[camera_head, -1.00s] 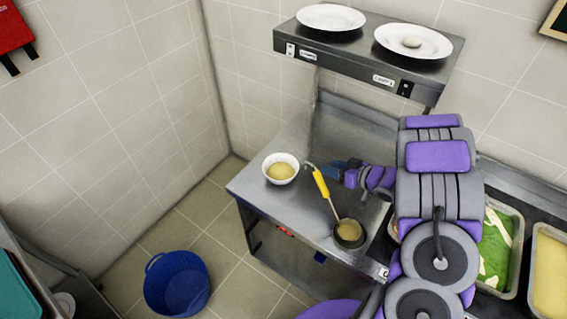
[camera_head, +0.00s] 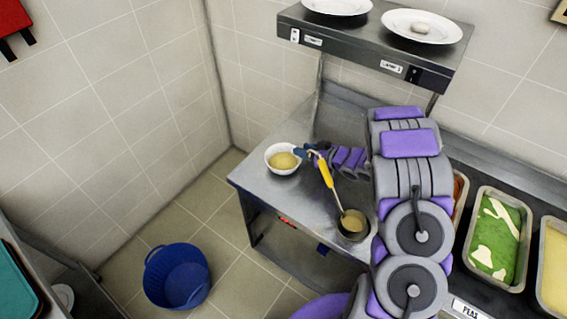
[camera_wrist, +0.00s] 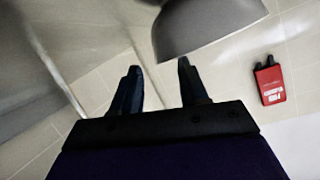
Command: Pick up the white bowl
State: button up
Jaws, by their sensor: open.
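The white bowl (camera_head: 283,173) stands upright on the steel counter, near its left end, with a yellowish filling inside. My gripper (camera_head: 302,153) is at the bowl's right rim, with its fingers pointing left toward it. In the wrist view, the bowl (camera_wrist: 207,30) shows as a shaded grey curved shape ahead of the fingertips, more toward the right finger. The gripper (camera_wrist: 158,75) is open, and nothing shows between its fingers. Whether a finger touches the rim cannot be told.
A yellow-handled ladle (camera_head: 326,174) rests in a small pot (camera_head: 353,235) just in front of my arm. A shelf (camera_head: 350,48) with two white plates hangs above the counter (camera_head: 262,187). Food trays (camera_head: 497,240) are at right. A blue bucket (camera_head: 176,276) stands on the floor.

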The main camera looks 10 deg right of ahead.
aim_at(292, 147)
jog(key=b+x, duration=0.1)
jog(key=x, duration=0.3)
jog(key=shift+a+f+b, duration=0.25)
jog(key=shift+f+b, duration=0.1)
jog(key=shift+w+a, duration=0.15)
jog(key=shift+w, duration=0.1)
jog(key=shift+c, duration=0.3)
grip_shut()
